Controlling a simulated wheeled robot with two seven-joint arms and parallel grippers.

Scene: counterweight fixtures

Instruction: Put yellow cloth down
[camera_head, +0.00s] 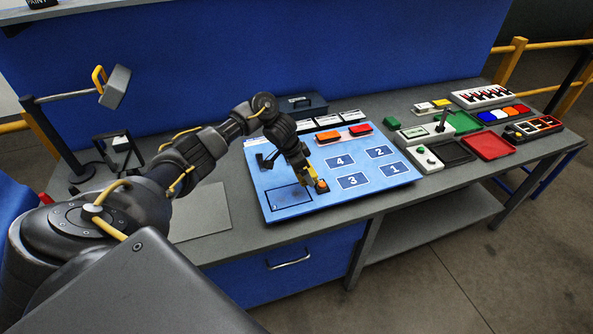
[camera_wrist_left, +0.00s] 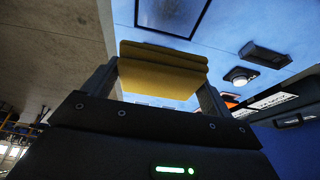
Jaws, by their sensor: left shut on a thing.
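In the head view only a small yellow part of the cloth (camera_head: 311,194) shows beside the fingers. Whether the cloth touches the board is unclear. My right gripper is not in view.
A dark block (camera_head: 267,160) stands on the board's left. Trays (camera_head: 489,146) and control boxes stand to the right. A blue wall rises behind.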

